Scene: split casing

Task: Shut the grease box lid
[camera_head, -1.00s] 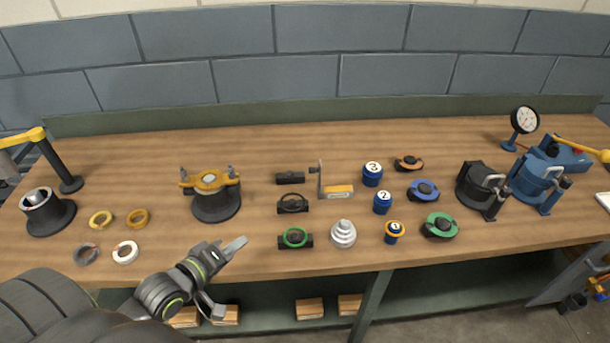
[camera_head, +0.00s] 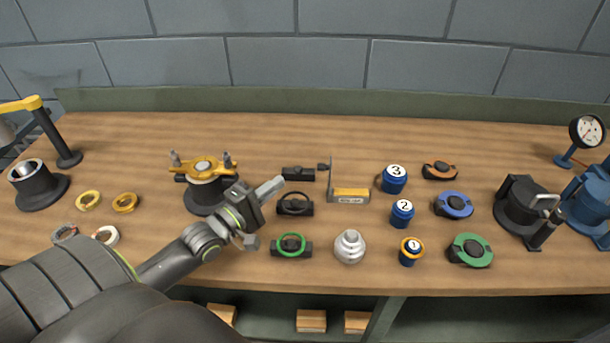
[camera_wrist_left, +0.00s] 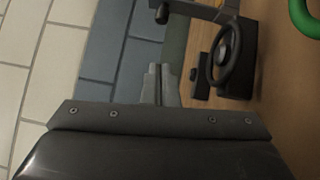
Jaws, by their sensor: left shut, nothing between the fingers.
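The grease box (camera_head: 349,198) stands mid-bench in the head view, a low grey box with a yellow label. Its lid (camera_head: 331,174) stands upright at the box's left side, with a dark knob (camera_head: 323,167) pointing left. My left gripper (camera_head: 276,186) is shut and empty, above the bench to the left of the lid, close to the black wheel parts. In the left wrist view my closed fingers (camera_wrist_left: 160,85) point toward the wall, and part of the box (camera_wrist_left: 205,11) with the dark knob (camera_wrist_left: 162,14) shows at the top edge. My right gripper is not in view.
Black ring-wheel blocks (camera_head: 295,205) and a green-ringed one (camera_head: 291,245) stand near my gripper. A stepped silver cone (camera_head: 349,246) sits in front of the box. Blue numbered canisters (camera_head: 394,179) stand to its right. A yellow-topped casing (camera_head: 207,190) is behind my left arm.

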